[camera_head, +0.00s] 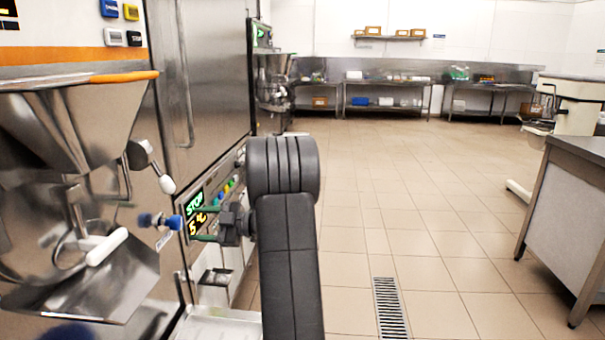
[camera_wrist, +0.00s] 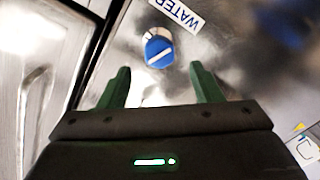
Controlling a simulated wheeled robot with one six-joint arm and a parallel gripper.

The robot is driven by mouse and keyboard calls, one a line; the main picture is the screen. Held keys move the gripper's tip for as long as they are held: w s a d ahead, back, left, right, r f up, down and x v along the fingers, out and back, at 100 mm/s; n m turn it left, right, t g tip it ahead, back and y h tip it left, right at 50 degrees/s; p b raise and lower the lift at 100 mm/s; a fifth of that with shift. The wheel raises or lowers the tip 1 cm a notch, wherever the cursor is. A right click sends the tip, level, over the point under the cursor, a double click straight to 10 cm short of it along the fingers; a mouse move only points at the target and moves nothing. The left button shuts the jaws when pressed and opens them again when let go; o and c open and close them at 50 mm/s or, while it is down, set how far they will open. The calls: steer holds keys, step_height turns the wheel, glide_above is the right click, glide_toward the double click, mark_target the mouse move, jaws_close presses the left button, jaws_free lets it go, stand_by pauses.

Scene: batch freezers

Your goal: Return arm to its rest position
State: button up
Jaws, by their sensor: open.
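My gripper (camera_head: 205,223) has green fingers and is at the left of my dark arm in the head view, in front of a machine's control panel with a lit green and yellow display. In the wrist view my gripper (camera_wrist: 160,88) is open, its two green fingers apart with nothing between them. A blue round knob (camera_wrist: 159,50) with a white bar lies beyond the fingertips, beside a "WATER" label (camera_wrist: 177,13). The blue knob (camera_head: 172,222) also shows left of my gripper in the head view, apart from it.
A steel batch freezer with a hopper (camera_head: 70,120) and a chute (camera_head: 95,285) stands close at the left. A steel counter (camera_head: 570,210) stands at the right. The tiled floor (camera_head: 430,190) between is clear, with a drain grate (camera_head: 391,308). Steel tables (camera_head: 385,90) line the back wall.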

mark_target(181, 223)
steer(key=a, duration=0.8)
steer(key=shift+w+f+b, duration=0.15)
steer(key=shift+w+b, duration=0.05)
steer(key=shift+b, duration=0.15)
